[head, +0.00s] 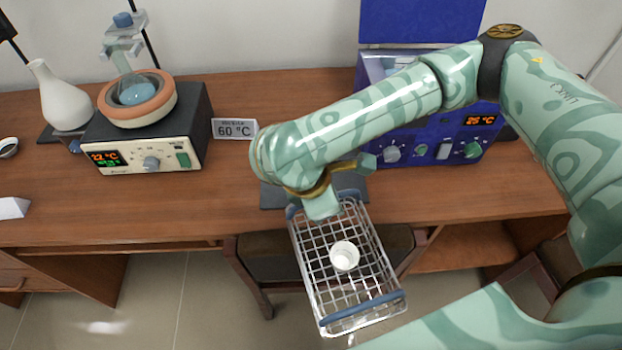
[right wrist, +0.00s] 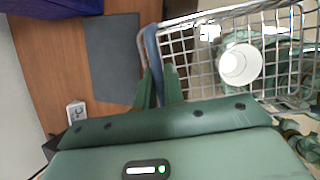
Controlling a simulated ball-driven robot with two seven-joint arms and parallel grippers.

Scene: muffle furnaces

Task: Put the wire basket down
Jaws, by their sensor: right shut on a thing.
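The wire basket (head: 347,262) is a silver mesh tray with blue bars at its two short ends. It is held in the air beyond the table's front edge, over a chair. A small white crucible (head: 344,255) stands inside it; it also shows in the right wrist view (right wrist: 240,65). My right gripper (head: 318,205) is shut on the basket's blue end bar nearest the table. In the right wrist view the fingers (right wrist: 160,86) straddle this bar of the basket (right wrist: 205,48). My left gripper is out of view.
A dark grey mat (head: 274,196) lies on the wooden table (head: 130,208), partly hidden by my arm; it looks empty in the right wrist view (right wrist: 111,58). A blue furnace (head: 436,146) stands behind it. A 60 °C sign (head: 235,129), hotplate (head: 193,137) and white flask (head: 62,101) stand left.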

